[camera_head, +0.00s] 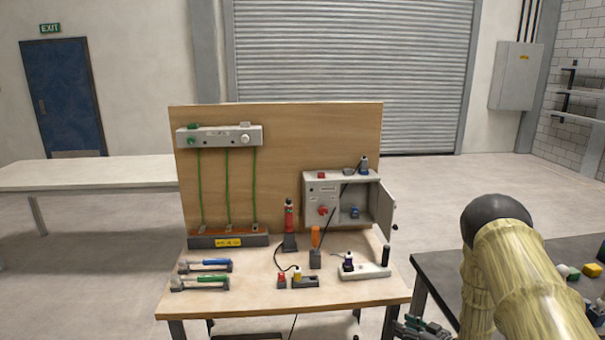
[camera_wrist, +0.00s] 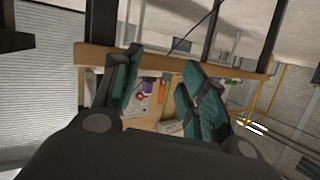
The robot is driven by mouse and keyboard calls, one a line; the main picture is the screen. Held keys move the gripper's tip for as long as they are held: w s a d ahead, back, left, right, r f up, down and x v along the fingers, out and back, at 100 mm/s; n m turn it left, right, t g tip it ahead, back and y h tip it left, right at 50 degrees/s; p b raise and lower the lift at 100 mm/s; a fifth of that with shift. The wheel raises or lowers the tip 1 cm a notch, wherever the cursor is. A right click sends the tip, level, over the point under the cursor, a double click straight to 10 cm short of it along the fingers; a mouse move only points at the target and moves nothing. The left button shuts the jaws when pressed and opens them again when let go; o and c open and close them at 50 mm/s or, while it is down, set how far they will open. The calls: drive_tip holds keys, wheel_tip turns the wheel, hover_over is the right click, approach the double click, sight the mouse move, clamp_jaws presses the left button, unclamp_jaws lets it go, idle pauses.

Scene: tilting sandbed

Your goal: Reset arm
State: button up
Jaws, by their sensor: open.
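My arm shows at the right of the head view, bent beside the workbench, with part of my gripper (camera_head: 422,328) at the bottom edge. In the wrist view my gripper (camera_wrist: 165,92) is open, its two teal-padded fingers spread apart. Nothing is between the fingers. The wooden workbench (camera_head: 230,303) stands ahead, to the left of my gripper.
On the bench are two hammers (camera_head: 205,266), a red-topped tool (camera_head: 289,222), an orange-handled screwdriver (camera_head: 316,238) and a grey control box (camera_head: 322,200) with its door open. A dark table (camera_head: 440,268) with small coloured blocks stands at the right.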

drive_tip(key=s+a+f+m+g+h+b, duration=0.1)
drive_tip(key=s+a+f+m+g+h, duration=0.15)
drive_tip(key=s+f, duration=0.75)
drive_tip(key=s+a+f+m+g+h+b, duration=0.2)
drive_tip(key=s+a+f+g+h, duration=0.3)
drive_tip(key=s, duration=0.9)
drive_tip(key=s+a+f+m+g+b, duration=0.1)
drive_tip(key=s+a+g, duration=0.2)
drive_tip(key=s, duration=2.4)
drive_tip(key=shift+s+g+h, duration=0.35)
drive_tip(key=shift+g, duration=0.3)
drive_tip(key=shift+s+m, duration=0.15)
drive_tip(key=shift+m, duration=0.1)
drive_tip(key=shift+c, duration=0.8)
drive_tip(key=shift+a, duration=0.1)
